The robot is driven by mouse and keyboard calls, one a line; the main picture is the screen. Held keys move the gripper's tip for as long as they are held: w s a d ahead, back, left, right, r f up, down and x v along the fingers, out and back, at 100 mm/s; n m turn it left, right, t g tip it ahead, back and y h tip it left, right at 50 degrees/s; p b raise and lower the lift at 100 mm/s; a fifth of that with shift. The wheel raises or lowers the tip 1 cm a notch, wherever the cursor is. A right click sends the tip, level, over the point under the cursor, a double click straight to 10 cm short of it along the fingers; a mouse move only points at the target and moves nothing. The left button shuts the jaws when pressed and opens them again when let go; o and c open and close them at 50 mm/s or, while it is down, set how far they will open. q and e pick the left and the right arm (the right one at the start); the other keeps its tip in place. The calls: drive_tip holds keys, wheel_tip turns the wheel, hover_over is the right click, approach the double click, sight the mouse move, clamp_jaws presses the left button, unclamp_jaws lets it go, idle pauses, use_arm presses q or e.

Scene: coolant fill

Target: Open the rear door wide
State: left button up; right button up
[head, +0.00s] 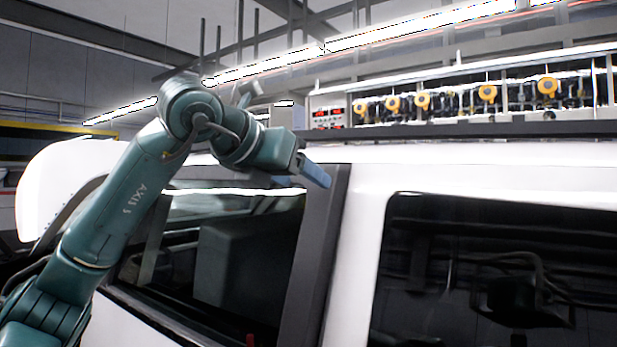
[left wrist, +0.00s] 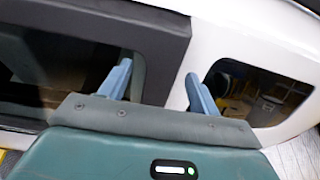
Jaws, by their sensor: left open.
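A white vehicle fills the lower part of the head view. A dark-framed side window (head: 250,255) is at the left, and a white panel with a dark window (head: 470,270), which looks like the rear door (head: 358,265), is at the right. A dark pillar (head: 312,260) stands between them. No door handle shows, and I see no clear gap at the door's edge. My left gripper (head: 303,171) is near the top of the pillar, by the roof edge. In the left wrist view its blue fingers (left wrist: 158,84) are apart with nothing between them. My right gripper is out of view.
The white roof (head: 430,158) runs across the middle. Behind it is a rack with several yellow round parts (head: 487,93) and a box with red displays (head: 328,114). A curved white body part (head: 62,180) stands up at the far left, behind my left arm.

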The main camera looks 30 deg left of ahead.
sight(316, 189)
use_arm(q)
drive_tip(key=shift+p+x, duration=0.3)
drive_tip(key=shift+x, duration=1.3)
drive_tip(key=c, duration=1.3)
drive_tip(key=shift+s, duration=0.15)
clamp_jaws()
